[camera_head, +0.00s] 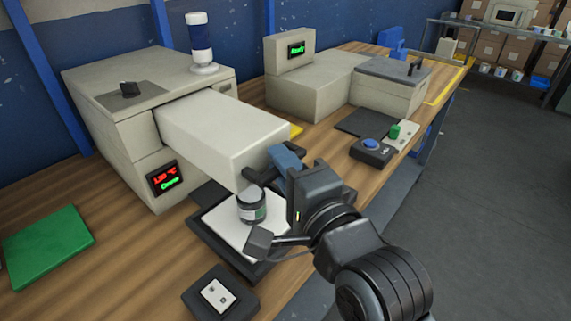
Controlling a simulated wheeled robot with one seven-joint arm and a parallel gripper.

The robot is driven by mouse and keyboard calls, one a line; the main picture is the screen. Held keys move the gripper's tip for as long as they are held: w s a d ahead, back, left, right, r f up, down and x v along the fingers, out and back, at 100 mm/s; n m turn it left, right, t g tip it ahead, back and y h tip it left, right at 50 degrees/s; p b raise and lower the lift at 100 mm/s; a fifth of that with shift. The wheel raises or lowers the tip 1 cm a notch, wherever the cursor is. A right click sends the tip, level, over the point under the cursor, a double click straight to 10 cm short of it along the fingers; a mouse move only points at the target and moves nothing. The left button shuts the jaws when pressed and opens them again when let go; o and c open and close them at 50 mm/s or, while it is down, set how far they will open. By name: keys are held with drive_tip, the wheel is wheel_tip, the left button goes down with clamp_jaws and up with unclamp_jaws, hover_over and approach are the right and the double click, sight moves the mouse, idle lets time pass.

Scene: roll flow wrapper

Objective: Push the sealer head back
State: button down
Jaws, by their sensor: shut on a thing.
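The sealer head (222,135) is a large pale beige block. It sticks out from the front of the beige sealing machine (118,85), over the table. A dark bar handle (250,174) is at its front lower end. My gripper (273,166) is at this front end, shut on the handle; my wrist partly hides the grip.
A red-green display (164,178) is on the machine front, and a white-blue bottle (202,45) stands on top. A green pad (47,245) lies left. A dark switch box (221,293) is at the front. A blue button box (372,150) and a second machine (315,85) are right.

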sight(203, 121)
drive_tip(key=w+a, duration=0.3)
drive_tip(key=a, duration=0.2)
drive_tip(key=w+a+b, duration=0.1)
drive_tip(key=w+a, duration=0.7)
drive_tip(key=a, duration=0.1)
drive_tip(key=shift+w+a+f+b, duration=0.1)
drive_tip(key=shift+w+a+b, duration=0.1)
drive_tip(key=shift+a+b, duration=0.1)
drive_tip(key=shift+w+a, duration=0.1)
drive_tip(key=shift+a, duration=0.1)
drive_tip(key=c, duration=1.1)
unclamp_jaws()
drive_tip(key=shift+r, duration=0.25)
drive_tip(key=shift+a+r, duration=0.1)
drive_tip(key=shift+r, duration=0.05)
